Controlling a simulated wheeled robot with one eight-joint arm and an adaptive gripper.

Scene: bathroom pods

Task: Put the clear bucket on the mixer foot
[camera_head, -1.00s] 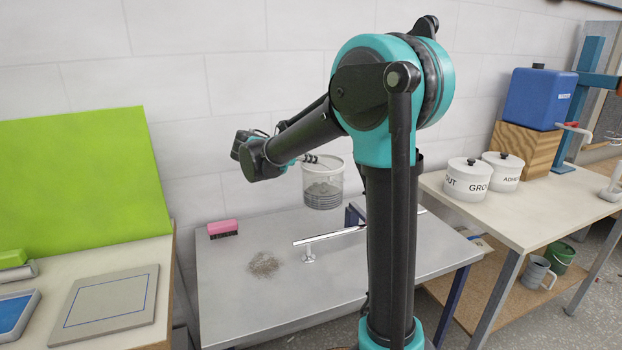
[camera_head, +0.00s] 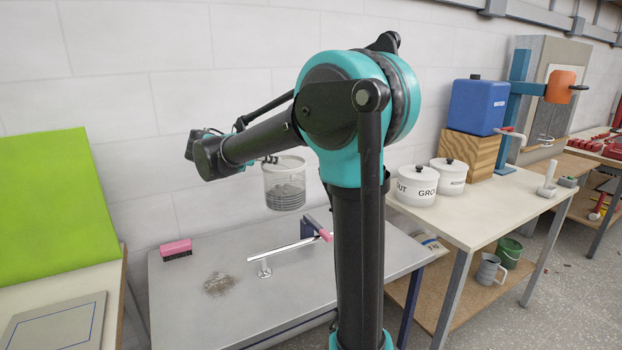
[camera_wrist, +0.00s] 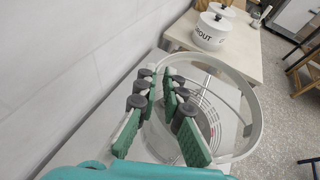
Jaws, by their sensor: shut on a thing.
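The clear bucket (camera_head: 284,188) has a pale rim and dark bands low on its wall. It hangs upright above the grey table in the head view. My gripper (camera_head: 270,159) is shut on it at its upper edge; in the wrist view my gripper's green fingers (camera_wrist: 167,92) reach over the bucket's round rim (camera_wrist: 252,125). The exact grip point is hidden by the fingers. A blue mixer stand (camera_head: 517,100) with an orange head (camera_head: 560,86) stands on the right-hand table. Its blue foot (camera_head: 503,170) shows only in part behind a wooden block.
The wooden block (camera_head: 470,157) carries a blue tank (camera_head: 477,106). Two white lidded pots (camera_head: 416,187) stand at the near left of that table. A metal rail (camera_head: 285,249), a pink brush (camera_head: 176,248) and a pile of grit (camera_head: 220,284) are on the grey table (camera_head: 180,318).

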